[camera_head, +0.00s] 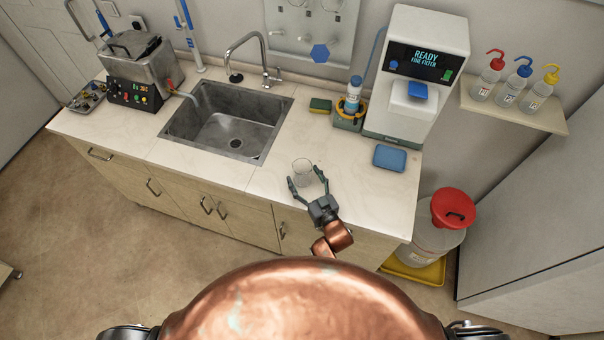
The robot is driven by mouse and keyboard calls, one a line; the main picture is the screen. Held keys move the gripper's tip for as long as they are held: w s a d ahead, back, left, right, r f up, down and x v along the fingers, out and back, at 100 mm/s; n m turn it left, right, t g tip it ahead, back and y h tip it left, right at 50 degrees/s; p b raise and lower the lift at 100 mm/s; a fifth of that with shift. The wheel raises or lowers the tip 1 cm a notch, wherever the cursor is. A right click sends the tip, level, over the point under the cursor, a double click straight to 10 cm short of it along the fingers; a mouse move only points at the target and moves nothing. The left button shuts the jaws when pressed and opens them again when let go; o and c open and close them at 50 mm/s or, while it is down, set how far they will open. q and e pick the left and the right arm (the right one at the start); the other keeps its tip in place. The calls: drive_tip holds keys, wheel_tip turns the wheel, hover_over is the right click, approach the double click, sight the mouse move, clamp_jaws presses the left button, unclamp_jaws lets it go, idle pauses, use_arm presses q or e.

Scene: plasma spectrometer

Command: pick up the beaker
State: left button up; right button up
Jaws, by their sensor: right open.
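A clear glass beaker (303,170) stands upright on the pale countertop, to the right of the sink. My right gripper (307,184) is open at the near side of the beaker. Its two fingers point away from me, and the beaker stands at or between their tips. I cannot tell whether the fingers touch the glass. My left gripper is not in view.
The sink (228,121) lies left of the beaker. Clear counter surrounds the beaker.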

sight(307, 176)
drive_tip(key=c, duration=1.3)
drive_tip(key=shift+r, duration=0.15)
drive_tip(key=shift+r, duration=0.3)
wheel_tip(307, 176, up, 2)
drive_tip(key=shift+r, duration=0.1)
drive_tip(key=s+d+r, duration=0.1)
drive_tip(key=s+r, duration=0.9)
drive_tip(key=s, duration=0.4)
drive_tip(key=shift+d+p, duration=0.35)
